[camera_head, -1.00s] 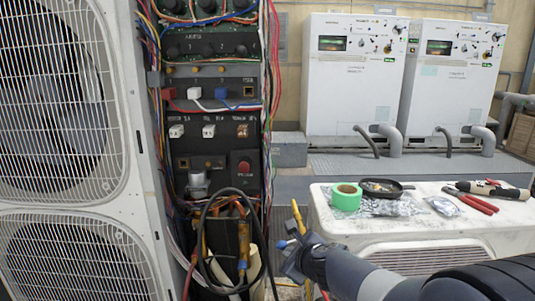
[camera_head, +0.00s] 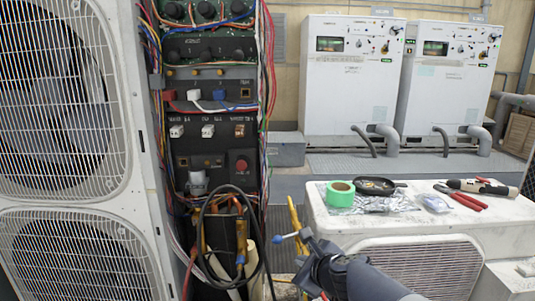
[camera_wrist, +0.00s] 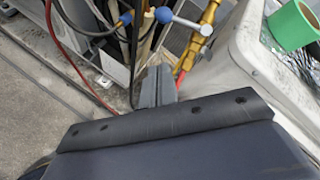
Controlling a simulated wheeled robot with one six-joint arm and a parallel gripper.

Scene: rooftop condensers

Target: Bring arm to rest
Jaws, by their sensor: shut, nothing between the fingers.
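My gripper (camera_head: 304,243) is in the lower middle of the head view, in front of the gap between the open condenser cabinet (camera_head: 215,125) and the low white unit (camera_head: 410,222). Its fingers are together with nothing between them. In the wrist view the closed fingers (camera_wrist: 157,87) point toward brass fittings (camera_wrist: 205,28) and a blue-ended lever (camera_wrist: 180,20). In the head view the blue lever end (camera_head: 278,239) shows just left of my gripper. I cannot tell whether the fingers touch it.
A black hose (camera_head: 205,250) loops at the cabinet's foot. Two white machines (camera_head: 352,75) stand behind. Grey floor shows between.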

